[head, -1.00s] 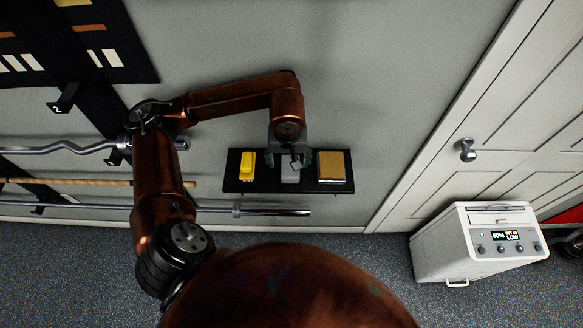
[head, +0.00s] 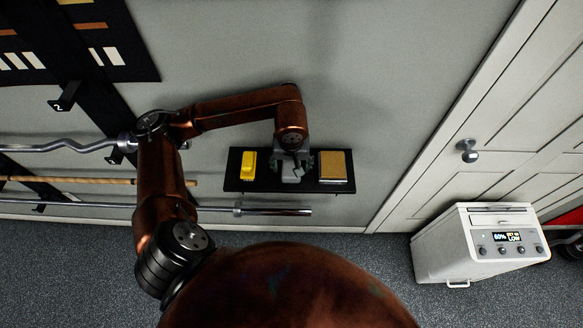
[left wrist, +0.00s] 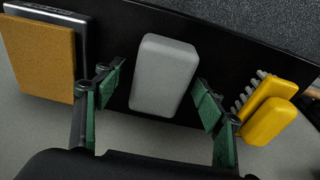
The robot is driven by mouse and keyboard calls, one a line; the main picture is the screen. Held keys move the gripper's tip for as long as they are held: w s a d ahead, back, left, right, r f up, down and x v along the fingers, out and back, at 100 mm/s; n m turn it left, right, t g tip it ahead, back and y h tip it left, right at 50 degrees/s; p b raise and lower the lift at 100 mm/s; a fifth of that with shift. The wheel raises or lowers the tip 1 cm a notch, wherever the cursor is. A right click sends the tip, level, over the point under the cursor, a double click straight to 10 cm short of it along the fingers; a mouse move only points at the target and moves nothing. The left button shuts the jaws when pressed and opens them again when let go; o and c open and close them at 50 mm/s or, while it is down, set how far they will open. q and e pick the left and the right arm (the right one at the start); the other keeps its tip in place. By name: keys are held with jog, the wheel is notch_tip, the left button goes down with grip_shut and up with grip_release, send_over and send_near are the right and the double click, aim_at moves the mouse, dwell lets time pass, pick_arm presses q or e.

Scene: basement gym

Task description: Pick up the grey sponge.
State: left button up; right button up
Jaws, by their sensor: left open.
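The grey sponge (left wrist: 165,76) lies on a black wall shelf (head: 322,187), between a yellow brush and a tan-faced block. In the head view the sponge (head: 290,178) is partly hidden by my left gripper (head: 298,164). My left gripper (left wrist: 156,112) is open in the left wrist view, with one green-padded finger on each side of the sponge's near end. Gaps show between the pads and the sponge, and nothing is held. My right gripper is not in view.
The yellow brush (left wrist: 268,108) is close to one finger, and the tan-faced block (left wrist: 38,57) is close to the other. The grey wall (head: 380,90) stands behind the shelf. Bars (head: 275,211) on a rack are at left. A white appliance (head: 480,245) stands by the door.

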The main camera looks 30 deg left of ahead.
aim_at(290, 165)
pick_arm(q)
jog(key=shift+f+b, duration=0.2)
jog(key=shift+b, duration=0.1)
jog(key=shift+c, duration=0.5)
jog(key=c, duration=0.9)
jog(key=shift+c, duration=0.2)
jog(key=shift+r, duration=0.1)
jog(key=shift+r+p, duration=0.35)
jog(key=shift+p, duration=0.35)
jog(key=r, duration=0.3)
jog(key=shift+s+r, duration=0.3)
jog(key=shift+r, duration=0.1)
jog(key=s+r, duration=0.1)
jog(key=r, duration=0.1)
jog(key=s+r, duration=0.2)
jog(key=shift+s+d, duration=0.15)
jog(key=s+r, duration=0.5)
jog(key=s, duration=0.5)
jog(key=shift+d, duration=0.45)
